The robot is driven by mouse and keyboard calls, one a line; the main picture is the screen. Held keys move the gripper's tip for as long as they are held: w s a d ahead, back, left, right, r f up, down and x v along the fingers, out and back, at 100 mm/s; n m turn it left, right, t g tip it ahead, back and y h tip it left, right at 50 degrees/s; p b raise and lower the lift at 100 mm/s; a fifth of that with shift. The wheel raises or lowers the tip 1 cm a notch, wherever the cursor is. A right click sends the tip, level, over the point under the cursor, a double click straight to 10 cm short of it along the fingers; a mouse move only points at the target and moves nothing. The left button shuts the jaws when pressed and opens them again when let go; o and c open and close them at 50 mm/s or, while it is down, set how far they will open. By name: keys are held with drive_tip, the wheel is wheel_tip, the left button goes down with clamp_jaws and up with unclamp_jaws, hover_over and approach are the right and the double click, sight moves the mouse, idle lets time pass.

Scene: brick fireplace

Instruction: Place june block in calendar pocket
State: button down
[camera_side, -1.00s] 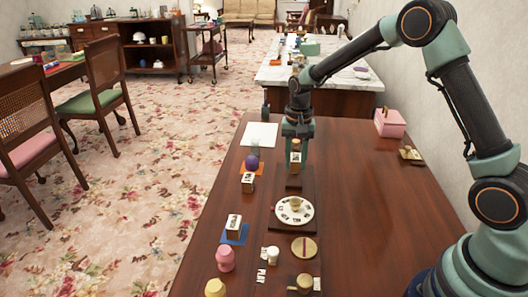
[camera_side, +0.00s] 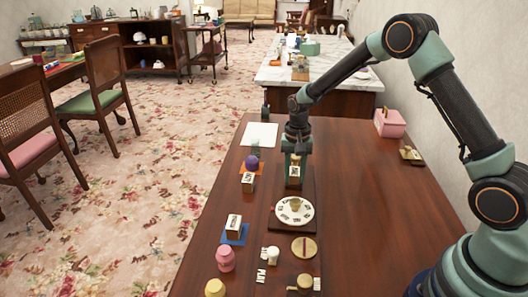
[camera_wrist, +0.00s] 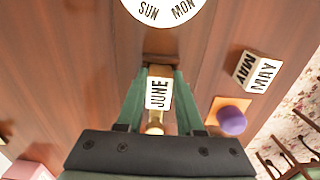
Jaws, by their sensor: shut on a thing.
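The june block (camera_wrist: 158,92) is white with JUNE on its face and a tan end. It also shows in the side view (camera_side: 294,172), upright between the fingers. My gripper (camera_side: 295,174) is shut on it; in the wrist view my gripper (camera_wrist: 160,98) has a green finger on each side. The calendar is a dark wooden board (camera_side: 280,226) with a white day dial (camera_side: 294,210). The block is at the board's far end, beyond the dial. A brown wooden ledge (camera_wrist: 160,58) lies just past the block. I cannot tell whether the block's bottom is inside the pocket.
A MAY block (camera_wrist: 252,70) stands left of the board in the side view (camera_side: 248,183), near a purple ball (camera_side: 252,162). Another lettered block (camera_side: 234,225) is on a blue square. Pink and yellow pieces are nearer the front. The table's right side is mostly clear.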

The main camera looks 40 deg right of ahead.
sight(294, 174)
drive_tip(key=shift+f, duration=0.6)
drive_tip(key=c, duration=0.5)
unclamp_jaws()
drive_tip(key=shift+s, duration=0.1)
drive_tip(key=shift+c, duration=0.2)
wheel_tip(294, 174, up, 13)
drive_tip(key=s+a+r+n+t, duration=0.2)
drive_tip(key=s+r+n, duration=0.2)
drive_tip(key=s+r, duration=0.4)
drive_tip(key=s+a+r+n+t, duration=0.1)
drive_tip(key=s+n, duration=0.4)
drive_tip(key=s, duration=0.5)
drive_tip(key=shift+s+r+t, duration=0.15)
drive_tip(key=shift+r+t, duration=0.75)
drive_tip(key=shift+t, duration=0.4)
drive_tip(key=shift+a, duration=0.1)
